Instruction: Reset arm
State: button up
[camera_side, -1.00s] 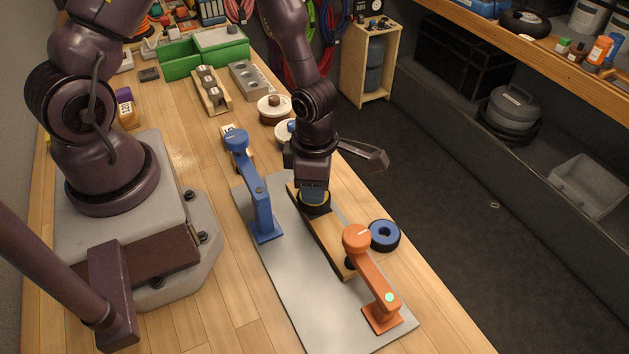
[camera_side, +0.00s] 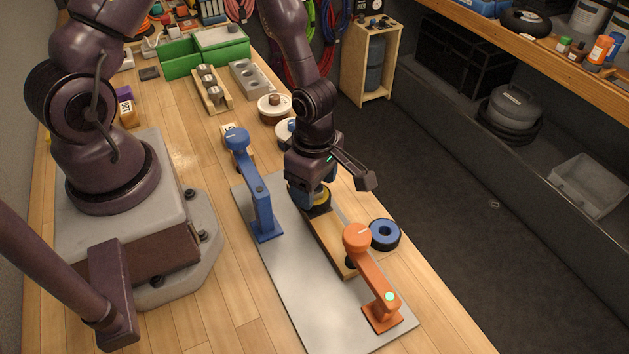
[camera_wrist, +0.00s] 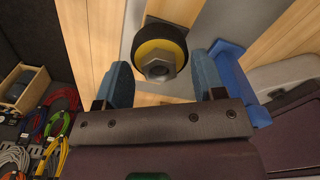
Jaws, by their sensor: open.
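My gripper (camera_side: 314,194) is open, low over the far end of a wooden bar (camera_side: 333,244) on a grey plate (camera_side: 290,285). In the wrist view, my blue fingers (camera_wrist: 162,76) stand apart with nothing held between them. A black and yellow round piece (camera_wrist: 158,40) with a grey hex nut lies just ahead of them; it also shows under my gripper in the side view (camera_side: 318,209). A blue hook post (camera_side: 259,198) stands left of my gripper. An orange hook post (camera_side: 374,280) stands at the near end of the bar.
A blue and black ring (camera_side: 384,235) lies right of the orange post. Round spools (camera_side: 274,107), a block with holes (camera_side: 249,79) and green bins (camera_side: 205,52) are farther back. Coiled cords (camera_wrist: 50,125) show left in the wrist view. The bench's right edge is close.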

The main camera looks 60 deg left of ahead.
jog(key=o, duration=0.3)
jog(key=shift+r, duration=0.1)
jog(key=shift+r, duration=3.4)
